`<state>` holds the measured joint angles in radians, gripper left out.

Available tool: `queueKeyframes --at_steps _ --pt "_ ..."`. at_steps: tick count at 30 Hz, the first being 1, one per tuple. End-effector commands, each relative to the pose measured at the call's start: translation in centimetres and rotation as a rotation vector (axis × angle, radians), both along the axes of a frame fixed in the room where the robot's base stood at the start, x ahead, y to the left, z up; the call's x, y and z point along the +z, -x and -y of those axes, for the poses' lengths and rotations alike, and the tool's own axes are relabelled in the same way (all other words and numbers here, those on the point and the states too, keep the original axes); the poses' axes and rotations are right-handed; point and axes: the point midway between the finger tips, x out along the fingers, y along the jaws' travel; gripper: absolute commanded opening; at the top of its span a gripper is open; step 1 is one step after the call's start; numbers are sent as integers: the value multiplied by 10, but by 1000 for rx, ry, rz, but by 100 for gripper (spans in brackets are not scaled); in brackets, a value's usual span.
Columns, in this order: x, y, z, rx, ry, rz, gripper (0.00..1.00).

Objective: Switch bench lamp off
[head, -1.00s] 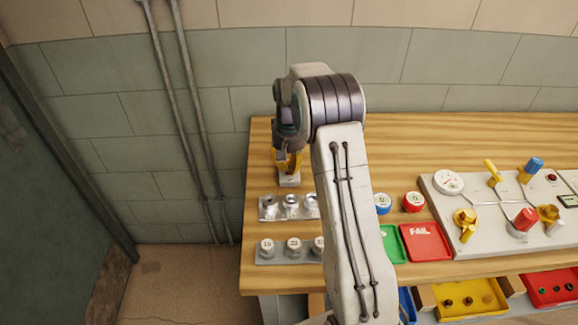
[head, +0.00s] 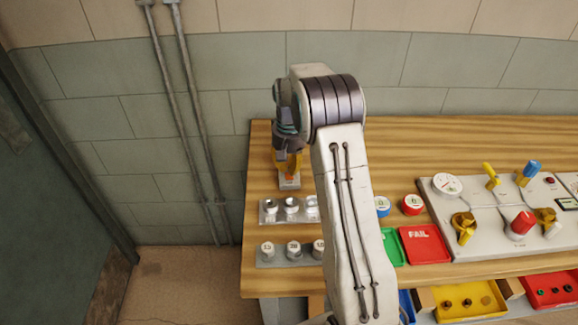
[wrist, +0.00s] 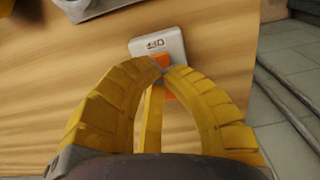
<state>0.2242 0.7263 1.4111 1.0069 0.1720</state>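A small light-grey switch box (head: 289,183) sits on the wooden bench near its left end. In the wrist view the switch box (wrist: 158,46) shows dark markings and an orange rocker (wrist: 168,95). My gripper (wrist: 164,70) has its yellow fingertips together over the rocker, with nothing visible between them. The fingers hide part of the rocker, and I cannot tell whether they touch it or which way it is tipped. In the head view my gripper (head: 289,172) points down at the box. I do not see a lamp itself.
Metal cups (head: 291,206) and labelled weights (head: 293,248) stand in front of the box. A green tray, a red FAIL tray (head: 425,245) and a valve panel (head: 490,240) lie to the right. Bare bench surrounds the box's back and left.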

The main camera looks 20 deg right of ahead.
Motion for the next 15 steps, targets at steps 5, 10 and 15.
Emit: queueKeyframes --at_steps 5,10,15 --pt "17 0 0 0 0 1 0" --pt "29 0 0 0 1 2 0" --pt "41 -1 0 0 0 3 0"
